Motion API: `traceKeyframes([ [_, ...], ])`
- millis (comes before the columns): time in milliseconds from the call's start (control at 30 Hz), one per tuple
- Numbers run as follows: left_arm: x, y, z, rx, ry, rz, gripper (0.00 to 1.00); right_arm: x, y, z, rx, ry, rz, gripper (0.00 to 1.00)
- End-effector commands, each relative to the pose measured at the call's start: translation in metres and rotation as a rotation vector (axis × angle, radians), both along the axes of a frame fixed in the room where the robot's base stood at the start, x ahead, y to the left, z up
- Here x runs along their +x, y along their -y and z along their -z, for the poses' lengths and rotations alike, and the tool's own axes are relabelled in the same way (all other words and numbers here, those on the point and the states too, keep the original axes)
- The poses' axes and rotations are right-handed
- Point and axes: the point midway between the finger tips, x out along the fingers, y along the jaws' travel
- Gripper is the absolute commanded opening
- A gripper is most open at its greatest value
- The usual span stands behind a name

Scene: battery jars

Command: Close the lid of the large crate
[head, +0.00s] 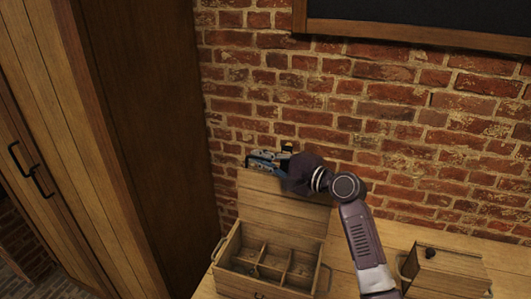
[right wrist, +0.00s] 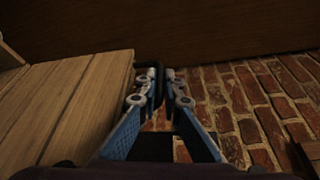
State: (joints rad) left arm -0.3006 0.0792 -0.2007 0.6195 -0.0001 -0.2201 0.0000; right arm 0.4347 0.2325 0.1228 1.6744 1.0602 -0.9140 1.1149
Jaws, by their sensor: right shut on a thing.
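The large wooden crate (head: 236,283) stands on the wooden table with its lid (head: 275,205) open, raised upright at the back near the brick wall. Its inside is divided into compartments, and a few small dark things lie in them. My right gripper (head: 262,160) is at the top edge of the lid. In the right wrist view its blue and grey fingers (right wrist: 160,75) are close together, shut at a dark bar beside the edge of the lid (right wrist: 75,95). The fingertips hide most of that bar. My left gripper is not in view.
A smaller closed wooden box (head: 447,270) with a dark knob stands on the table to the right. A tall wooden cabinet (head: 150,120) is on the left. The brick wall (head: 400,130) is close behind the lid. Bare table (head: 345,275) shows between the boxes.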

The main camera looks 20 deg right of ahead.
Motion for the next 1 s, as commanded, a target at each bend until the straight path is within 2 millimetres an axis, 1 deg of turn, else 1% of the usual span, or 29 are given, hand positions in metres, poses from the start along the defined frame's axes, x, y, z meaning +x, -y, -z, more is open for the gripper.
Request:
traceKeyframes([
  [100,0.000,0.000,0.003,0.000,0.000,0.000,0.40,-0.012,-0.009,0.001,-0.035,0.047,-0.001,0.00],
  [300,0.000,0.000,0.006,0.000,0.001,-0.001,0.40,-0.022,-0.017,0.000,-0.073,0.096,0.000,0.00],
  [800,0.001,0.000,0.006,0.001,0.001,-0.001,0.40,-0.026,-0.019,-0.001,-0.085,0.114,0.001,0.00],
  [833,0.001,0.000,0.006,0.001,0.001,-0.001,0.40,-0.026,-0.019,-0.001,-0.085,0.114,0.001,0.08],
  [900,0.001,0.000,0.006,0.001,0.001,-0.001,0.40,-0.025,-0.019,-0.001,-0.086,0.113,0.001,0.14],
  [1000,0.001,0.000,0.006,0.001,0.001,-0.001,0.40,-0.025,-0.019,-0.001,-0.086,0.113,0.001,0.14],
])
